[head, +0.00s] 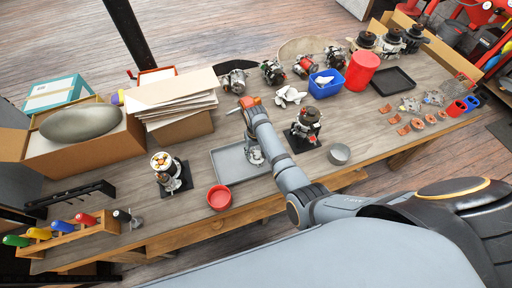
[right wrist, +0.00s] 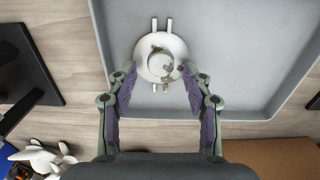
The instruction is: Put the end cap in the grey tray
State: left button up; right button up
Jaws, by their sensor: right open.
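The end cap (right wrist: 160,62) is a pale, round metal part with prongs on two sides. In the right wrist view it is over the floor of the grey tray (right wrist: 240,75) and looks to rest on it. My right gripper (right wrist: 159,70) is open, with its fingertips on either side of the cap and a gap showing at each side. In the head view my right gripper (head: 255,155) points down over the right part of the grey tray (head: 228,166); the cap is hard to make out there. My left gripper is not in view.
A red bowl (head: 219,198) stands at the tray's front edge. An alternator (head: 306,122) on a black mat and a grey cup (head: 340,154) are to the right. Another unit (head: 166,172) is left. A cardboard box with papers (head: 182,126) stands behind.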

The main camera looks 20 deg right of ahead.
aim_at(256, 154)
notch_tip(256, 154, up, 12)
jog(key=shift+b, duration=0.35)
jog(key=shift+f, duration=0.15)
